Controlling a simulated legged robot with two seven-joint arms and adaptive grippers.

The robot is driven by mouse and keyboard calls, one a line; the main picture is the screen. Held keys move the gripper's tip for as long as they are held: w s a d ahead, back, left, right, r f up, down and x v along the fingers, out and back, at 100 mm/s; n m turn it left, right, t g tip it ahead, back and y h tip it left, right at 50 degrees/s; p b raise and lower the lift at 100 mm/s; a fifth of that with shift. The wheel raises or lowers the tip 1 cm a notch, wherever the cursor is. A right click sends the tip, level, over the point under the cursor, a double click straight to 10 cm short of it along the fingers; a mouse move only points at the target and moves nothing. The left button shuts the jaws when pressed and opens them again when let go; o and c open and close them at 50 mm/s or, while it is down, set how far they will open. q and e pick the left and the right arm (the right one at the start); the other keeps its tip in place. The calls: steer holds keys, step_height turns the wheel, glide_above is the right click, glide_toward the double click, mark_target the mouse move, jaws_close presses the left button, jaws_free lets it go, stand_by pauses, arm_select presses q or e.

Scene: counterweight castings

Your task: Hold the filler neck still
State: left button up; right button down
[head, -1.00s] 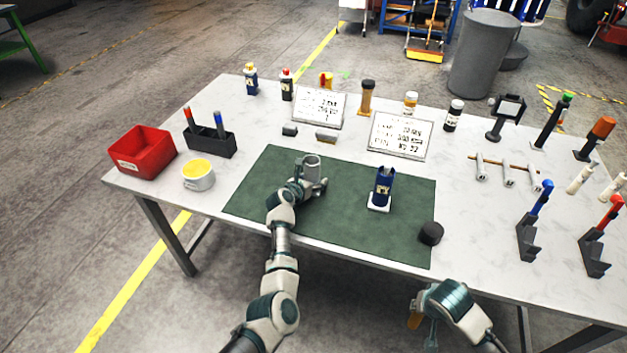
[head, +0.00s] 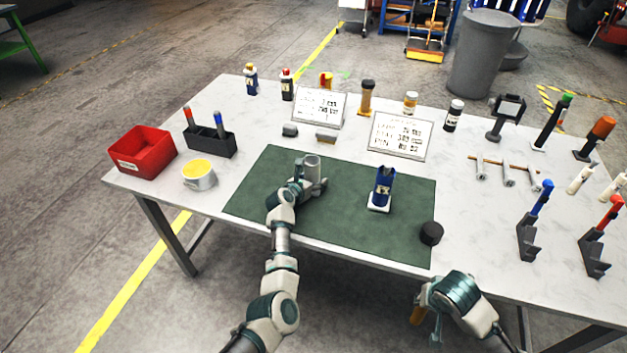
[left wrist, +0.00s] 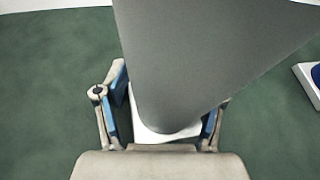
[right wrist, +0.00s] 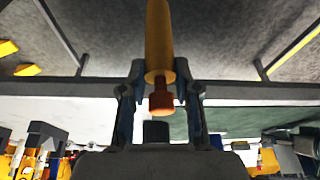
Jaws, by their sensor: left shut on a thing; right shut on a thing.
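The filler neck, a grey upright cylinder (head: 312,168), stands on the green mat toward its left half. My left gripper (head: 308,187) is shut around its lower part. In the left wrist view the grey neck (left wrist: 190,60) fills the space between the fingers, with a white base (left wrist: 150,132) under it. My right gripper (head: 424,304) is off the table's front edge, shut on a yellow-orange tool (head: 416,316). In the right wrist view this tool (right wrist: 160,45) is a yellow cylinder with a red-orange end between the fingers.
A blue bottle (head: 383,183) on a white base and a black puck (head: 431,233) are on the right of the green mat (head: 340,225). A yellow-filled cup (head: 198,175) and red bin (head: 142,150) stand left. Blue and red tools in stands (head: 530,230) are at right.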

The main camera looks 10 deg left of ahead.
arm_select(q)
steer(key=shift+f, duration=0.1)
arm_select(e)
step_height(320, 180, up, 26)
steer(key=shift+r, duration=0.25)
stand_by(1.1)
stand_by(1.1)
arm_select(q)
steer(key=o, duration=1.8)
steer(key=shift+c, duration=0.2)
